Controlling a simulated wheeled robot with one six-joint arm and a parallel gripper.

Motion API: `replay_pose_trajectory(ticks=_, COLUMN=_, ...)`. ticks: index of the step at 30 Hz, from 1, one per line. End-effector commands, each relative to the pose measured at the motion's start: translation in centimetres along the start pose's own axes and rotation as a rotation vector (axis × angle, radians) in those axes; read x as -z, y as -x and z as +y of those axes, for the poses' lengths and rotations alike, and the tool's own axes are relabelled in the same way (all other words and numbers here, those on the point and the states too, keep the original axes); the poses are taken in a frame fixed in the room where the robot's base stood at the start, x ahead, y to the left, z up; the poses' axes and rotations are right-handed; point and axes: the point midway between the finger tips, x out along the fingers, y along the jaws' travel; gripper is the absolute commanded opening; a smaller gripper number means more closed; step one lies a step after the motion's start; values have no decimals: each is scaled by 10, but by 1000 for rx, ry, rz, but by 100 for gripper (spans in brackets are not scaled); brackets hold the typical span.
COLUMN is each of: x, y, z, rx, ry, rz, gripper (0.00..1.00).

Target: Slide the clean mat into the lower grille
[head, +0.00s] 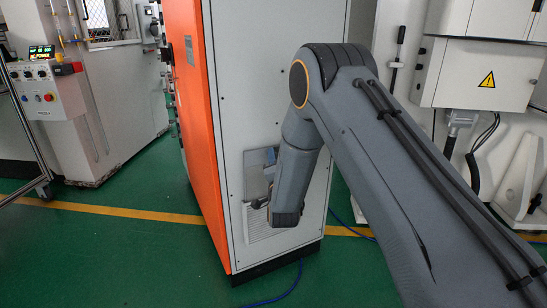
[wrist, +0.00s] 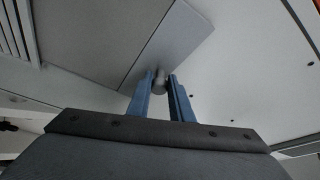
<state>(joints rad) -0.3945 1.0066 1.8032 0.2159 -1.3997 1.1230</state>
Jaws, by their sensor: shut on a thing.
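A flat light-grey panel, which looks like the clean mat (wrist: 185,35), fills the upper middle of the wrist view, tilted, with a small round grey knob at its lower edge. My gripper (wrist: 161,78) has its two blue fingers shut on that knob, one on each side. In the head view the mat (head: 255,160) shows as a grey plate in front of the cabinet face, partly hidden by my forearm. The pale slatted lower grille (head: 256,224) is just below it, its right part hidden by my arm. The grille slats (wrist: 14,35) seem to show at the wrist view's upper left.
The grey cabinet (head: 262,75) with an orange side (head: 192,105) stands on the green floor. A blue cable (head: 275,298) lies in front of its base. A control box (head: 50,92) is at left and a white machine (head: 480,75) at right.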

Motion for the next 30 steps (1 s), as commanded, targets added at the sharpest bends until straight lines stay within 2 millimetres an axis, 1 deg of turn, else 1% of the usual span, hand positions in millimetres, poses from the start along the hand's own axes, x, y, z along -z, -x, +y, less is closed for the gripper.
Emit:
replay_pose_trajectory(ticks=1, x=-2, y=0, z=4, rx=1, ry=0, rz=0, gripper=0)
replay_pose_trajectory(ticks=30, x=-24, y=10, z=60, rx=1, ry=0, rz=1, gripper=0)
